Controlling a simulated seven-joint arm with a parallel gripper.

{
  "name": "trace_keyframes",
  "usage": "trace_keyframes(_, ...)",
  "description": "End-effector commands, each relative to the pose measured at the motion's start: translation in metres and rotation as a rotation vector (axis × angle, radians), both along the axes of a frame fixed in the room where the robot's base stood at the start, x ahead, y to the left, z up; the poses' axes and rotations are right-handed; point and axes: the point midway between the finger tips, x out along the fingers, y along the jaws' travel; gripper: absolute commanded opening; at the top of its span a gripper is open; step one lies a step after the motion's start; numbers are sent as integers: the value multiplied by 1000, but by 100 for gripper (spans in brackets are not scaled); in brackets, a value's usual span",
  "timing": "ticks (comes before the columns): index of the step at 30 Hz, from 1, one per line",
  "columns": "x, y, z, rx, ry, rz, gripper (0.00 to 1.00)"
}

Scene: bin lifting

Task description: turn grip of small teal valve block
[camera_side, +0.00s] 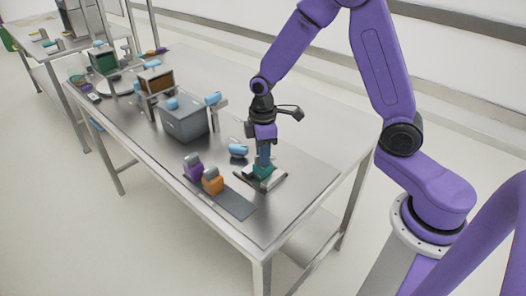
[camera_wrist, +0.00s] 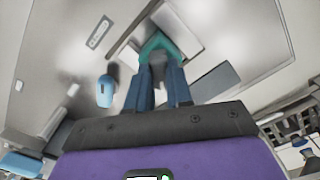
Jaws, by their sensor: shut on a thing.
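The small teal valve block (camera_side: 262,171) is low over a flat plate with light and dark parts (camera_side: 272,182) near the right end of the table. I cannot tell whether it touches the plate. My gripper (camera_side: 263,160) points down and is shut on the block. In the wrist view the block (camera_wrist: 158,43) shows between and beyond the blue fingertips (camera_wrist: 158,68). The fingers hide part of it.
A blue object (camera_side: 238,150) lies just left of my gripper. A dark mat (camera_side: 234,203) with a purple block (camera_side: 194,172) and an orange block (camera_side: 212,184) is in front. A grey bin (camera_side: 184,125) stands further back. The table's right end is clear.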

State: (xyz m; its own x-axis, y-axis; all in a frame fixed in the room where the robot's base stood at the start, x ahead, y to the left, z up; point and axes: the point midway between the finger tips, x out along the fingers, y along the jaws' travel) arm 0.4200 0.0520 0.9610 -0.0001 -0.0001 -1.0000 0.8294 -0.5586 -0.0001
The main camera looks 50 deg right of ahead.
Motion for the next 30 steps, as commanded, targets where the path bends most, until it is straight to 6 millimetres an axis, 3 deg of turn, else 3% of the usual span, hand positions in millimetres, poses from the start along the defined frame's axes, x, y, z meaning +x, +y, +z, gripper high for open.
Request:
trace_keyframes(15, 0, 0, 0, 0, -1, 430, 0)
trace_keyframes(30, 0, 0, 0, 0, -1, 590, 0)
